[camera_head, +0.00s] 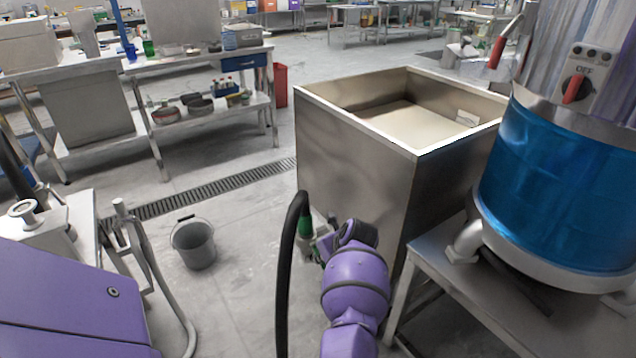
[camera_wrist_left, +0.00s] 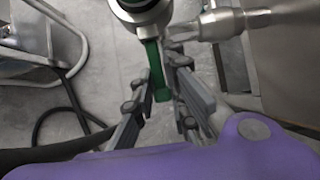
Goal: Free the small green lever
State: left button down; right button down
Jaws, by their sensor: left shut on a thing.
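The green lever (camera_wrist_left: 157,72) hangs from a metal valve (camera_wrist_left: 138,14) and lies between the fingers of my left gripper (camera_wrist_left: 164,76) in the left wrist view. The gripper is shut on it. A metal pipe (camera_wrist_left: 222,24) runs from the valve to the right. My own wrist hides most of the lever and valve there. My right gripper is not in view.
A black hose (camera_head: 287,270) curves down just left of my left wrist. A grey bucket (camera_head: 194,244) stands on the floor. At right, a blue-banded machine (camera_head: 560,190) stands on a metal table (camera_head: 490,300). Open floor lies between the bucket and the tank.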

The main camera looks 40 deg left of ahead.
pick_arm(q)
jog(key=shift+w+r+h+p, duration=0.15)
jog(key=shift+r+h+p, duration=0.25)
jog(key=shift+r+h, duration=0.15)
jog(key=shift+r+g+h+p, duration=0.15)
jog(key=shift+g+h+p, duration=0.15)
jog(key=shift+h, duration=0.05)
jog(key=shift+r+g+h+p, duration=0.25)
jog(key=shift+h+p, duration=0.25)
jog(key=shift+h, duration=0.3)
jog(key=shift+a+r+g+h, duration=0.1)
jog(key=shift+g+h, duration=0.15)
jog(key=shift+h, duration=0.25)
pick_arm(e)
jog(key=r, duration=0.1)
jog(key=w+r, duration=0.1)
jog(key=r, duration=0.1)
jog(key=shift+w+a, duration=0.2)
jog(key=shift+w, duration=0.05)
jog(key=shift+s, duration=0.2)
pick_arm(q)
jog(key=c, duration=1.7)
grip_release()
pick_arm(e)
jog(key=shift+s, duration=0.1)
